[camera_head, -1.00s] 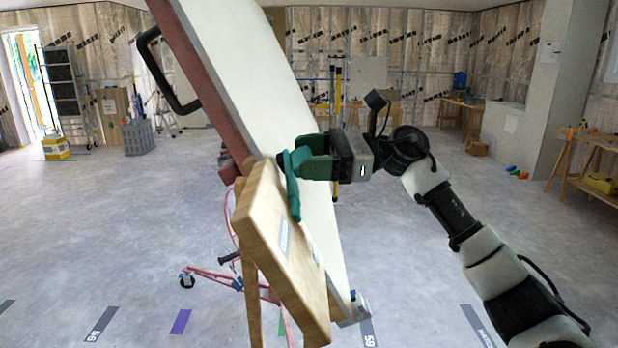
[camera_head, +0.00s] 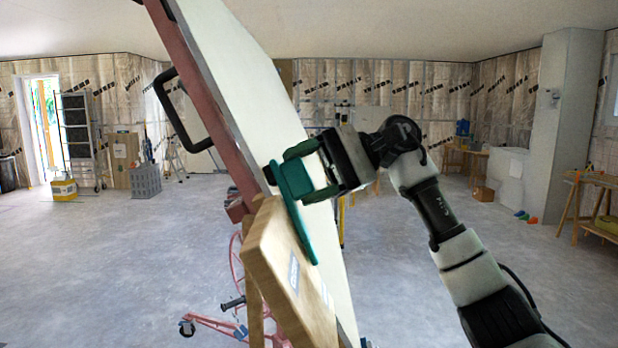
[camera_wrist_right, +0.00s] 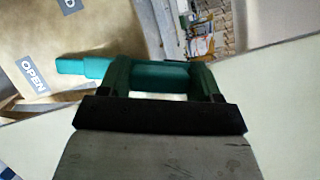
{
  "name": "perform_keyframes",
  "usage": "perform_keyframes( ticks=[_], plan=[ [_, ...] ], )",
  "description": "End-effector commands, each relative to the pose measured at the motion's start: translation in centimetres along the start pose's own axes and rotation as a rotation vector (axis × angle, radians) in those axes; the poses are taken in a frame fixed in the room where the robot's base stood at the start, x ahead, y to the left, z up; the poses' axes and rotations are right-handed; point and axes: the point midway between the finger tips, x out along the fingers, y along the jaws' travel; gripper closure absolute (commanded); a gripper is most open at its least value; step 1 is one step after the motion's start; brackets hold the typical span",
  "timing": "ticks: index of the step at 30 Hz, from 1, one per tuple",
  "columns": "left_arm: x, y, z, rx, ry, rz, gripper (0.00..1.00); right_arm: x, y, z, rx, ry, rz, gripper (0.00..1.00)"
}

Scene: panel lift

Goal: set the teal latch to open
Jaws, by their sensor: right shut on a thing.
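The teal latch (camera_head: 304,230) is by the upper end of a wooden board (camera_head: 275,250), its lower end pointing down and right along the board. My right gripper (camera_head: 300,178) has its green fingers shut on the latch's upper part. In the right wrist view, a teal bar (camera_wrist_right: 160,77) lies between the fingers (camera_wrist_right: 160,80). A narrower teal tip (camera_wrist_right: 75,67) extends left over the board, near the OPEN label (camera_wrist_right: 35,77). A second label (camera_wrist_right: 70,4) is mostly cut off. My left gripper is not in view.
A large white panel (camera_head: 245,80) leans behind the board, with a red beam (camera_head: 205,100) and black handle (camera_head: 172,110) on its left. A red wheeled frame (camera_head: 215,325) stands below. The surrounding floor is mostly clear.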

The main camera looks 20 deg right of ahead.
Motion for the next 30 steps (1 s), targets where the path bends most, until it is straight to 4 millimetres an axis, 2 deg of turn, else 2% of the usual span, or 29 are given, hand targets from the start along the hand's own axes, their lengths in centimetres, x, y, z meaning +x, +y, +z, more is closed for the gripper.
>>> perform_keyframes(
  ticks=[12,29,30],
  plan=[
    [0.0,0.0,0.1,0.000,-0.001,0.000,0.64,0.6,0.1,1.3,-0.177,0.001,0.080,0.79],
    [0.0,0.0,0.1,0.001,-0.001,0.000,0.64,0.7,0.2,1.5,-0.208,0.001,0.095,0.79],
    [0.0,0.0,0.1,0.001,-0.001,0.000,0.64,0.7,0.2,1.5,-0.208,0.001,0.096,0.32]
  ],
)
